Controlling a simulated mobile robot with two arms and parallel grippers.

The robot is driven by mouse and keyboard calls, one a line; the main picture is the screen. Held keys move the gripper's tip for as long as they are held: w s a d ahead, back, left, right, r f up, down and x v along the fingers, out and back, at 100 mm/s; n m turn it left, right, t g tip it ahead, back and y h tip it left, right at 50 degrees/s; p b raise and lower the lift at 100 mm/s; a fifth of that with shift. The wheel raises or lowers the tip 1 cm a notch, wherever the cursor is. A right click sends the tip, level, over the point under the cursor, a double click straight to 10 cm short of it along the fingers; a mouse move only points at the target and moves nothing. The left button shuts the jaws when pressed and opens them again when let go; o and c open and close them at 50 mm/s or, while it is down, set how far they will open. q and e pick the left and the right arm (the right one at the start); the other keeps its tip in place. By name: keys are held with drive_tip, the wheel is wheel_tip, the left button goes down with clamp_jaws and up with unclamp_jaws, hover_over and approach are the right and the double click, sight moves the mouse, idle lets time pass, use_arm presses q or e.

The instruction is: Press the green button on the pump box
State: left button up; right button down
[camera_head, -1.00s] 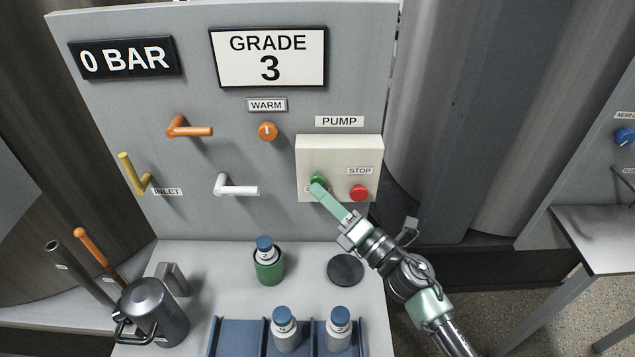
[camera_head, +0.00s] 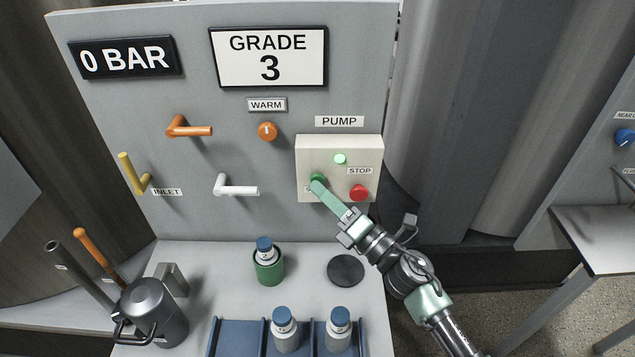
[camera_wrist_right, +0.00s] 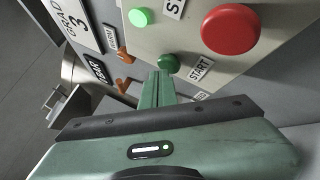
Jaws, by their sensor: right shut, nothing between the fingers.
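The pale pump box (camera_head: 310,152) is mounted on the grey panel under the PUMP label. Its green button (camera_head: 317,178) is at the lower left, and a red stop button (camera_head: 359,192) is to the right of it. A round green lamp (camera_head: 340,158) glows near the top of the box. My right gripper (camera_head: 315,186) is shut and empty, with its fingertips at the green button. In the right wrist view the fingertips (camera_wrist_right: 160,75) reach the edge of the green button (camera_wrist_right: 169,63); whether they touch cannot be told for sure. My left gripper is not in view.
An orange knob (camera_head: 267,131), orange handle (camera_head: 190,129), white handle (camera_head: 236,188) and yellow handle (camera_head: 131,174) are on the panel. Below stand a green cup (camera_head: 268,272) holding a bottle, a blue rack (camera_head: 235,337) with bottles, and a grey jug (camera_head: 155,315).

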idle(0.4)
drive_tip(key=shift+s, duration=0.85)
drive_tip(key=s+p, duration=0.1)
drive_tip(key=s, duration=0.4)
drive_tip(key=shift+d, duration=0.1)
idle(0.6)
